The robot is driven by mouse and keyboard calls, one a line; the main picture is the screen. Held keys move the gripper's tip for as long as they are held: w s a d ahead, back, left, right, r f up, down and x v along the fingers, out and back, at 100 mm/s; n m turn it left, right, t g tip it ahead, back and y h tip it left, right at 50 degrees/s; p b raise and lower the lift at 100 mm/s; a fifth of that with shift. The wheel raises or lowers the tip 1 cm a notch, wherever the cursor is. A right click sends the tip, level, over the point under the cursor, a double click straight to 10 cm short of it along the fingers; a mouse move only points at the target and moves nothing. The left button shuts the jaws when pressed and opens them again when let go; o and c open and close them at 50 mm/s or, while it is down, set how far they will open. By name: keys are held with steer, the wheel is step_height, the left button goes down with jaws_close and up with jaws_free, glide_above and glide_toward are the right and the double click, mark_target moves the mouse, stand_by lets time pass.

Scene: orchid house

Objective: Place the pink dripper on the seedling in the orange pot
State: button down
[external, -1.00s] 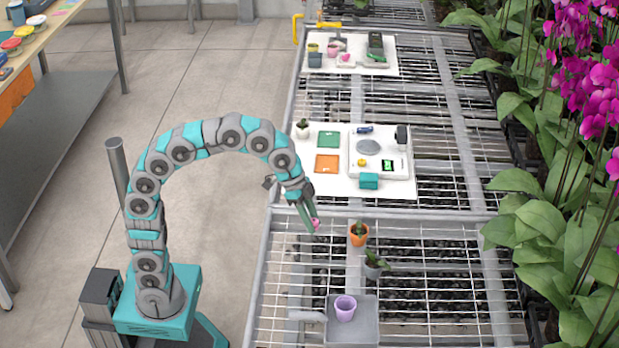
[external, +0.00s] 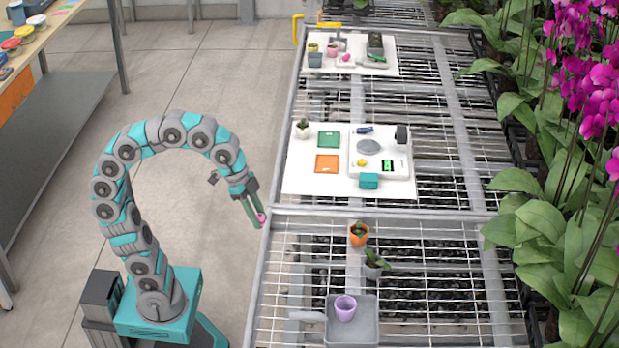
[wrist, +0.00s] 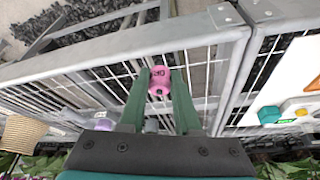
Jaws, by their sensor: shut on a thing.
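My gripper (external: 256,214) is shut on the pink dripper (external: 261,218), held between its green fingertips at the left edge of the bench. In the wrist view the pink dripper (wrist: 159,80) sits between the fingertips, with dark marks on its side. The orange pot (external: 358,238) with a small green seedling (external: 359,229) stands on the wire bench, to the right of my gripper and apart from it. In the wrist view I cannot make out the orange pot.
A grey pot with a plant (external: 375,266) stands close to the orange pot. A lilac pot (external: 346,307) stands on a grey tray (external: 367,330) in front. A white board (external: 300,183) with cards and a scale lies behind. Tall orchids line the right side.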

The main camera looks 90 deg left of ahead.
steer(key=shift+s, duration=0.25)
steer(key=shift+w+r, duration=0.1)
steer(key=shift+r, duration=0.1)
steer(key=w+r+m, duration=0.1)
steer(key=w+r, duration=0.3)
steer(key=w, duration=0.7)
steer(key=p, duration=0.3)
glide_above(362, 234)
steer(key=s, duration=0.1)
steer(key=shift+s+a+f+h, duration=0.15)
steer(key=shift+a+f, duration=0.1)
steer(key=shift+f, duration=0.15)
steer(key=shift+s+a+f+h, duration=0.1)
steer(key=shift+a+f+h, duration=0.1)
steer(key=shift+f, duration=0.2)
steer(key=shift+s+f, duration=0.1)
steer(key=shift+f, duration=1.65)
